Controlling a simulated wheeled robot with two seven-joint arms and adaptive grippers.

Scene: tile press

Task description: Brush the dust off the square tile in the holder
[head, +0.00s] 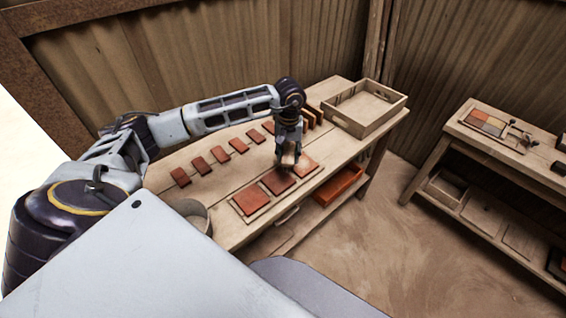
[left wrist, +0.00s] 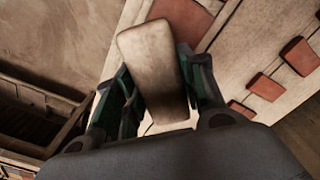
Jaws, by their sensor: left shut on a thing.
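My left gripper (head: 289,157) is pointed down over the workbench. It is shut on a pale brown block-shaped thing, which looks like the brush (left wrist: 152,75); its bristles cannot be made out. Below it, several square reddish tiles lie in a row near the front edge, in what looks like a pale wooden holder: a left tile (head: 250,199), a middle tile (head: 278,181) and a right, lighter tile (head: 308,165). The gripper is above the middle and right tiles; contact cannot be told. Dust is too small to tell. My right gripper is out of view.
Several small rectangular tiles (head: 221,155) lie in a row behind. An empty wooden tray (head: 367,106) stands at the bench's right end. An orange bin (head: 338,186) is below the front edge. A second bench (head: 487,137) stands at right, with open floor between.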

